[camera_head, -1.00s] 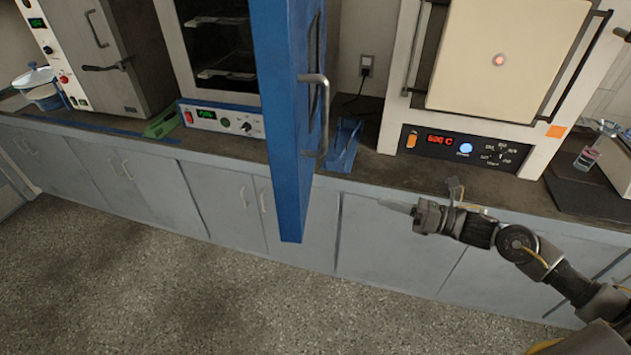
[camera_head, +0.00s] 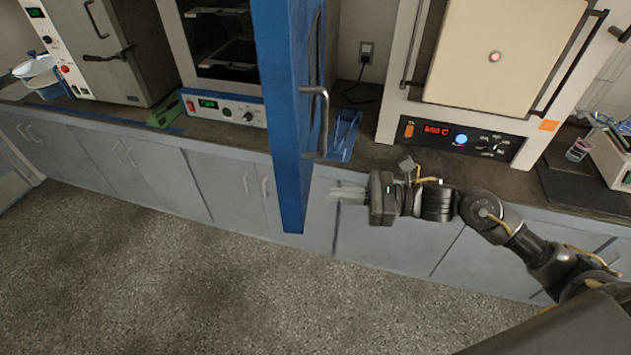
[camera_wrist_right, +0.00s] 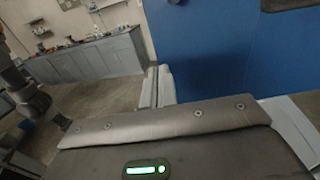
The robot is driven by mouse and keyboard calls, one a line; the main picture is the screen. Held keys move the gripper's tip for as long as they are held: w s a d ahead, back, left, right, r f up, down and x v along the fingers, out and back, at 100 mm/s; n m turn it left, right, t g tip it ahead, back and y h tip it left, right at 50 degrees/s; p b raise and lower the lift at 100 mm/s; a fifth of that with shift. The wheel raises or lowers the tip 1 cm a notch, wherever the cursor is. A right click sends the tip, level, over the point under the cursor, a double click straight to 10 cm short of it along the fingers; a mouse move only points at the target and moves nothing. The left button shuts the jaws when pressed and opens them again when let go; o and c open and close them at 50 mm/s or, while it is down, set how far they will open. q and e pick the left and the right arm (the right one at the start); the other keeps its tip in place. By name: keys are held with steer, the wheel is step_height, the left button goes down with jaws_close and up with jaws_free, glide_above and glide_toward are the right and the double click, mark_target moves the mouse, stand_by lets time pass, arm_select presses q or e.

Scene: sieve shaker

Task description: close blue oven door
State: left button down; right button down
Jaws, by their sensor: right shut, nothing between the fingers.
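The blue oven door (camera_head: 287,120) stands wide open, swung out past the counter's front edge. Its metal handle (camera_head: 322,120) is on the right-hand face. The oven (camera_head: 222,60) behind it shows dark shelves inside. My right gripper (camera_head: 335,192) is shut and empty, with its fingers pointing left at the lower right of the door, close to it; I cannot tell whether they touch. In the right wrist view the shut fingers (camera_wrist_right: 158,85) are in front of the door's blue face (camera_wrist_right: 215,50). My left gripper is not in view.
A furnace (camera_head: 480,80) stands to the right on the counter. A blue stand (camera_head: 343,138) is on the counter behind the door. A grey oven (camera_head: 105,50) is at the left. Grey cabinets (camera_head: 90,165) run below, and the floor in front is clear.

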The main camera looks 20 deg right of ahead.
mark_target(301, 192)
steer(key=p+x, duration=0.1)
steer(key=x, duration=0.1)
steer(key=p+x, duration=0.1)
steer(key=x, duration=0.1)
steer(key=shift+r, duration=0.2)
steer(key=shift+w+a+f+p, duration=0.2)
steer(key=shift+a+p, duration=0.15)
steer(key=shift+a, duration=0.25)
